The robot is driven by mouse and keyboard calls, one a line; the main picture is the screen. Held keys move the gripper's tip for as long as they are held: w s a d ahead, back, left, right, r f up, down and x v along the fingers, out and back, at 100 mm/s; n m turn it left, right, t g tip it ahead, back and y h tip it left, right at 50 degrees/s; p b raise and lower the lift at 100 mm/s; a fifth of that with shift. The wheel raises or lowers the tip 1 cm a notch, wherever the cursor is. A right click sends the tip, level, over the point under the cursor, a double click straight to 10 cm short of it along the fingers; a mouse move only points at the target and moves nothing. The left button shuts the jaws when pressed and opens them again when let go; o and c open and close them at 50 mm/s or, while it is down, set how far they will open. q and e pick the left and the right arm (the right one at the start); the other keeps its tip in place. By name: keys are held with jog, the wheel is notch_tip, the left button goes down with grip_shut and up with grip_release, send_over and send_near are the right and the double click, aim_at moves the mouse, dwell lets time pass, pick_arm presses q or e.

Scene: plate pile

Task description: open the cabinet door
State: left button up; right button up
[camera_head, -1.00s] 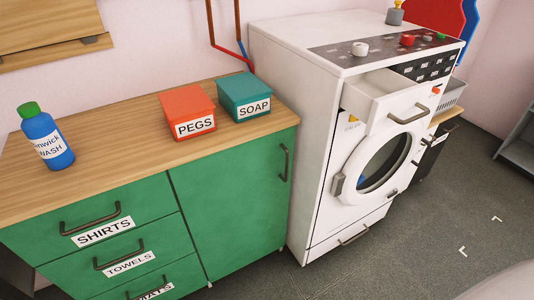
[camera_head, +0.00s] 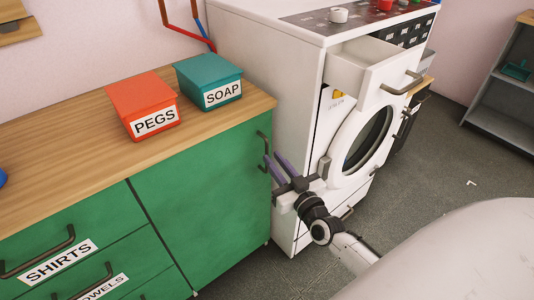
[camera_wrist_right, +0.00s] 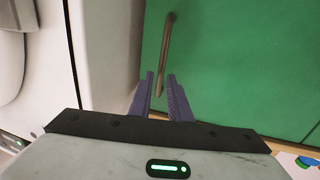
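The green cabinet door (camera_head: 205,200) is shut, flush with the counter front. Its dark bar handle (camera_head: 264,150) stands upright near the door's right edge. My right gripper (camera_head: 273,158) reaches in from the lower right, its purple fingers at the handle. In the right wrist view, the handle (camera_wrist_right: 168,45) runs down between the two fingertips (camera_wrist_right: 160,76), which are apart with a gap around the bar. Whether either finger touches the handle cannot be told. My left gripper is not in view.
The white washing machine (camera_head: 270,110) stands just right of the cabinet, with its top drawer (camera_head: 375,70) pulled out. A pegs box (camera_head: 140,100) and a soap box (camera_head: 208,80) sit on the wooden counter (camera_head: 60,145). Drawers are at the left. Grey floor lies to the right.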

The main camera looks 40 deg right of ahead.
aim_at(268, 153)
jog(key=w, duration=0.5)
jog(key=shift+d, duration=0.25)
grip_shut()
